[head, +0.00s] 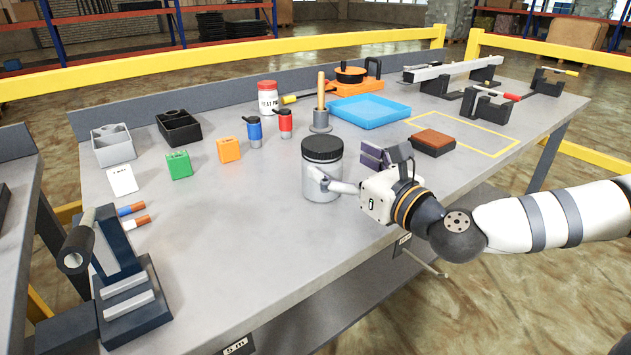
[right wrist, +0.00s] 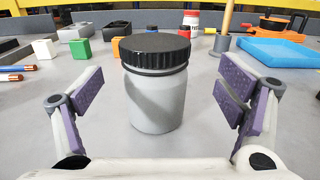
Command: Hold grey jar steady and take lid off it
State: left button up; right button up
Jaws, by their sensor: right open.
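The grey jar (head: 321,181) stands upright near the front edge of the workbench, with its black lid (head: 322,149) on top. In the right wrist view the jar (right wrist: 157,101) and lid (right wrist: 155,51) are centred between the purple finger pads. My right gripper (head: 345,170) reaches in from the right, low beside the jar. It is open, one finger overlapping the jar's front in the head view and the other to its right. In the right wrist view, gaps show between both pads of the right gripper (right wrist: 155,105) and the jar. My left gripper is not in view.
Behind the jar stand a wooden peg in a grey holder (head: 320,122), red and blue small containers, and a blue tray (head: 369,112). A brown block (head: 433,139) lies right of the gripper. A dark stand (head: 125,285) occupies the front left.

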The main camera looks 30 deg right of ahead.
aim_at(322, 149)
jog(key=w, duration=0.3)
jog(key=w+a+b, duration=0.1)
jog(key=w, duration=0.1)
jog(key=shift+w+r, duration=0.2)
jog(key=shift+r, duration=0.1)
jog(key=shift+d, duration=0.1)
jog(key=shift+c, duration=0.6)
jog(key=c, duration=1.8)
